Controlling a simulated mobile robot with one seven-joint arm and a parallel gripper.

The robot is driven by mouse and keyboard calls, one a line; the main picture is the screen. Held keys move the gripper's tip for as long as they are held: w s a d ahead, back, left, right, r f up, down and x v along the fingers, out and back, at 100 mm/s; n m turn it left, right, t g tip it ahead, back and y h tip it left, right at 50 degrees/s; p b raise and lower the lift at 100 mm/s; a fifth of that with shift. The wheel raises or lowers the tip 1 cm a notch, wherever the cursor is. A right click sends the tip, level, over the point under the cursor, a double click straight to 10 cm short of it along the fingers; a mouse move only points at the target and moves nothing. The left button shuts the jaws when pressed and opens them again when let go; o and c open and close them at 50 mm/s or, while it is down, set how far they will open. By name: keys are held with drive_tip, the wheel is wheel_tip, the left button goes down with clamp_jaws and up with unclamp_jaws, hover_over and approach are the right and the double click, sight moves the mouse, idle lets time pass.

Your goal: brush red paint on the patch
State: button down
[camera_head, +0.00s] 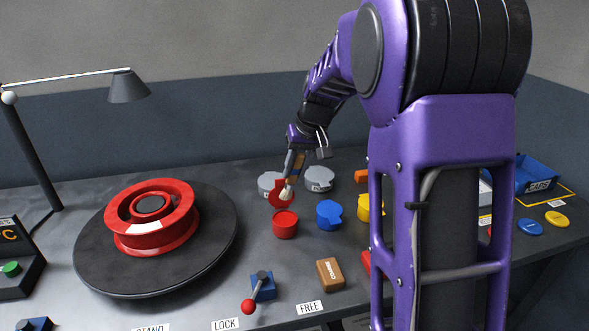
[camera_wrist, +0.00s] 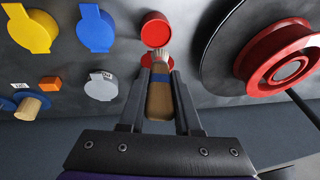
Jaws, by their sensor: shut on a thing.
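My gripper (camera_head: 292,158) is shut on a wooden-handled brush, which also shows in the wrist view (camera_wrist: 160,98) with a blue band between the fingers. The brush points down, its pale bristles (camera_head: 286,195) in front of a red disc (camera_head: 277,190) beside the red paint pot (camera_head: 285,225). I cannot tell whether the bristles touch the disc. The red pot also shows in the wrist view (camera_wrist: 155,28), just beyond the bristles. The red wheel (camera_head: 185,222) lies on a black round turntable (camera_head: 95,258) to the left. A white patch (camera_head: 148,226) shows on its front side.
A blue pot (camera_head: 329,214) and a yellow pot (camera_head: 363,208) stand right of the red one. Grey pots (camera_head: 319,178) stand behind. A brown block (camera_head: 330,274) and a red-knobbed lever (camera_head: 249,306) are in front. A lamp (camera_head: 128,88) rises behind the turntable.

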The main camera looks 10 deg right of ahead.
drive_tip(key=shift+a, duration=0.25)
drive_tip(key=shift+f, duration=0.15)
drive_tip(key=shift+f+b, duration=2.25)
drive_tip(key=shift+f, duration=0.6)
drive_tip(key=shift+f+b, duration=0.4)
drive_tip(key=shift+f, duration=0.2)
drive_tip(key=shift+r, duration=0.15)
drive_tip(key=shift+r+p, duration=2.6)
drive_tip(key=shift+r, duration=0.8)
